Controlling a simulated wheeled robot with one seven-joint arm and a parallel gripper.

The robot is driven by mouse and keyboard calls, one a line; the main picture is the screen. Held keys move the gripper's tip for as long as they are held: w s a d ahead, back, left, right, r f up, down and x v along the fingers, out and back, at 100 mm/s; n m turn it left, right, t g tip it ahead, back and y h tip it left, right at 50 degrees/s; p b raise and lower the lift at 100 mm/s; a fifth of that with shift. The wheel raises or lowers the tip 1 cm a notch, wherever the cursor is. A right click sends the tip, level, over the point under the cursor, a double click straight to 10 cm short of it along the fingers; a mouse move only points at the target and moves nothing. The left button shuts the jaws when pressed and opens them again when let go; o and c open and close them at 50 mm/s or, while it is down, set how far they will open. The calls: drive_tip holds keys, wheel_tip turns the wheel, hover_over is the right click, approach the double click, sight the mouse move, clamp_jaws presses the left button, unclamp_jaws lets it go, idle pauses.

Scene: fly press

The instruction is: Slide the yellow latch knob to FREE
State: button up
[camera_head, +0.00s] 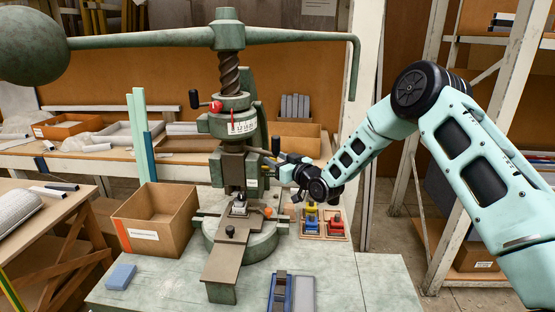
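The green fly press (232,120) stands on the bench, with its screw, ram and round base. My gripper (279,172) reaches in from the right and is close beside the press's ram guide. Its fingers point left toward the press. They are small and partly merge with the press, so I cannot tell whether they are open or touch anything. I cannot make out the yellow latch knob clearly, nor any FREE marking. It may be hidden by my gripper.
A red knob (216,107) and a white scale are on the press's upper collar. An orange ball (267,212) is by the base. A tray (335,237) of coloured pieces lies right, a cardboard box (157,219) left, a blue block (121,277) front left.

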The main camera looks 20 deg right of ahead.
clamp_jaws()
drive_tip(key=shift+s+d+b, duration=0.2)
drive_tip(key=shift+d+b, duration=0.3)
drive_tip(key=shift+d, duration=0.05)
drive_tip(key=shift+s+d+b, duration=0.2)
drive_tip(key=shift+d+b, duration=0.3)
drive_tip(key=shift+d, duration=0.05)
unclamp_jaws()
drive_tip(key=shift+d, duration=0.1)
drive_tip(key=shift+s, duration=0.15)
drive_tip(key=b+v, duration=0.5)
drive_tip(key=v, duration=1.2)
drive_tip(key=shift+b, duration=0.4)
drive_tip(key=shift+s+d, duration=0.1)
